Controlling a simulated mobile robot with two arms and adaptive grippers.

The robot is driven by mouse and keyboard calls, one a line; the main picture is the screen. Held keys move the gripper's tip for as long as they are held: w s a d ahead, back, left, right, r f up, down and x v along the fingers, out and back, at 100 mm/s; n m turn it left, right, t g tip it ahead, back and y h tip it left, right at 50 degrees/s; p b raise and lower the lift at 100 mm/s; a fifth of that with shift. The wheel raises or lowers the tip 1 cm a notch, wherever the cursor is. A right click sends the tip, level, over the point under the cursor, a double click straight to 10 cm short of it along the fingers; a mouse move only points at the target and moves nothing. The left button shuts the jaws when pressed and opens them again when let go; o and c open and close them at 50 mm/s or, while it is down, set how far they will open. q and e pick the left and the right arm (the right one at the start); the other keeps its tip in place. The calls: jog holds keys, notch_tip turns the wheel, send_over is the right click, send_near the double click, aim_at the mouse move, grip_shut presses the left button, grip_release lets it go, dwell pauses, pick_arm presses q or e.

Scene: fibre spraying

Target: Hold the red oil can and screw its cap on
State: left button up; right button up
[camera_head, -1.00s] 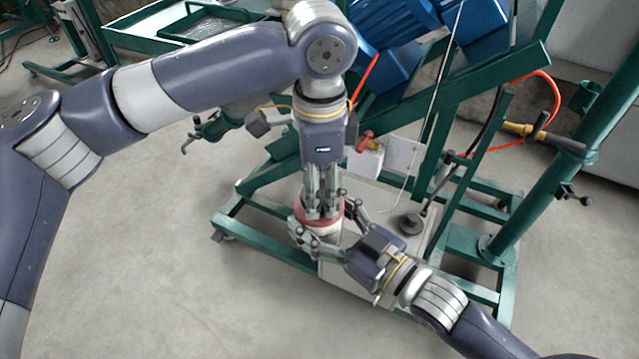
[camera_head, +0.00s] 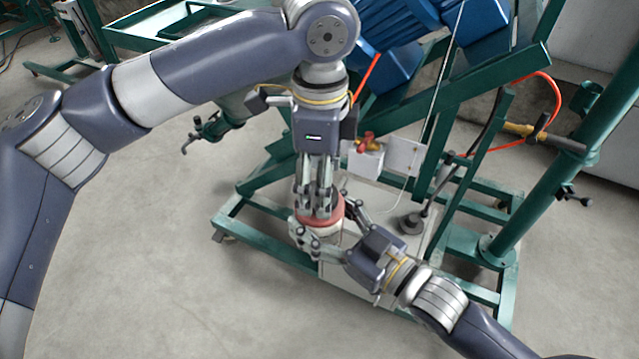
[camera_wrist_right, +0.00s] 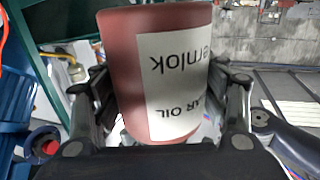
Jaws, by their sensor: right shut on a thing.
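The red oil can (camera_head: 338,210) stands upright in front of the green frame, partly hidden by both grippers. In the right wrist view the red can (camera_wrist_right: 125,70) has a white label with upside-down dark print and sits between the fingers. My right gripper (camera_head: 324,219) comes in from the lower right and is shut around the can's side. It also shows in the right wrist view (camera_wrist_right: 160,88). My left gripper (camera_head: 318,212) points down at the can's top, its fingers close together. The cap is hidden, so I cannot tell whether these fingers grip it.
A green steel frame (camera_head: 265,255) with a pale base plate (camera_head: 350,270) stands just behind and beside the can. A small white box with a red valve (camera_head: 367,155), an orange hose (camera_head: 550,85) and blue machine parts (camera_head: 385,25) lie beyond. The grey floor at lower left is clear.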

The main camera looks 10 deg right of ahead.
pick_arm(q)
notch_tip(320, 180, up, 10)
pick_arm(e)
jog(key=shift+r, duration=0.1)
dwell(0.7)
